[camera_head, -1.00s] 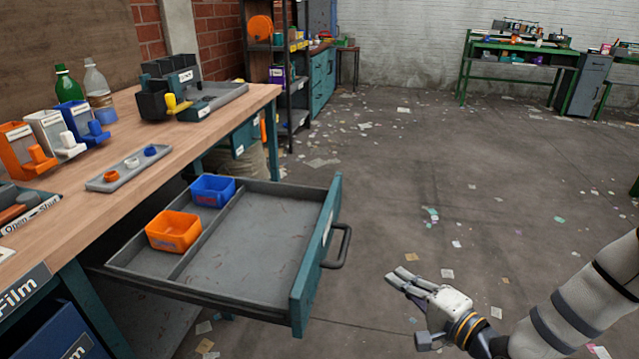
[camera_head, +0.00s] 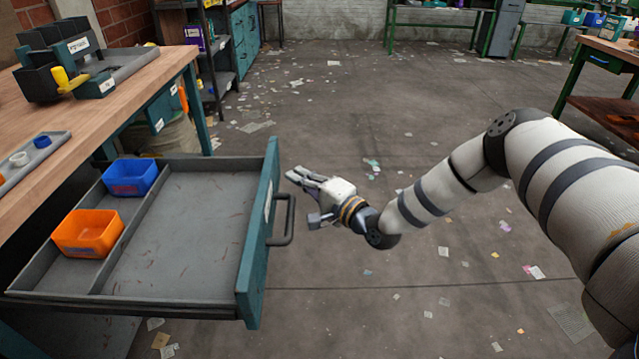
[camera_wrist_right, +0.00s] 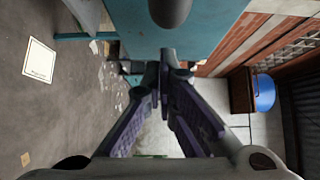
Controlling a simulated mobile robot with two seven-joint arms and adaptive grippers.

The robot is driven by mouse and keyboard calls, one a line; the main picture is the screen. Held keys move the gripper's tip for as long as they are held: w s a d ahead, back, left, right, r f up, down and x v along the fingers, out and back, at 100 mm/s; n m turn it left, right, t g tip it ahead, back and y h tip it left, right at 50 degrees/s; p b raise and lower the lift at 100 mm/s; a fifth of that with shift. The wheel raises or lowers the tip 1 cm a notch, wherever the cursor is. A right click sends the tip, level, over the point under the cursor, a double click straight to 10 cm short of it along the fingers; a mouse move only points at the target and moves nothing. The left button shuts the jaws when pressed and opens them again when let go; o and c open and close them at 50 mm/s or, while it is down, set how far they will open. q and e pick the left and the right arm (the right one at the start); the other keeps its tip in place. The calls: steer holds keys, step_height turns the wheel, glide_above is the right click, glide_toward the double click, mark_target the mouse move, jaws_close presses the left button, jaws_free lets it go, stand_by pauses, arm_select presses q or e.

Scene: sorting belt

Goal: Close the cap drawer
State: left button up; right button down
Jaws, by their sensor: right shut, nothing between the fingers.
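The cap drawer (camera_head: 185,225) is pulled out from under the wooden bench. It has a grey tray, a teal front (camera_head: 258,240) and a dark bar handle (camera_head: 289,222). An orange bin (camera_head: 88,238) and a blue bin (camera_head: 130,180) stand in its left compartment. My right gripper (camera_head: 291,176) is just to the right of the drawer front, near the handle's far end, shut and empty. In the right wrist view the gripper's fingers (camera_wrist_right: 160,75) point at the teal front (camera_wrist_right: 135,25), with the dark handle (camera_wrist_right: 170,10) at the top. Contact cannot be told. My left gripper is not in view.
The wooden bench (camera_head: 150,75) at left holds a dark organiser (camera_head: 62,58) and a grey tray of caps (camera_head: 30,155). The floor to the right of the drawer is open, with scattered paper scraps. Another bench (camera_head: 610,95) stands at far right.

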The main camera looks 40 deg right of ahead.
steer(key=shift+w+a, duration=0.35)
steer(key=shift+a, duration=0.15)
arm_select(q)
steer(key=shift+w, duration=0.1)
arm_select(e)
steer(key=shift+a, duration=0.15)
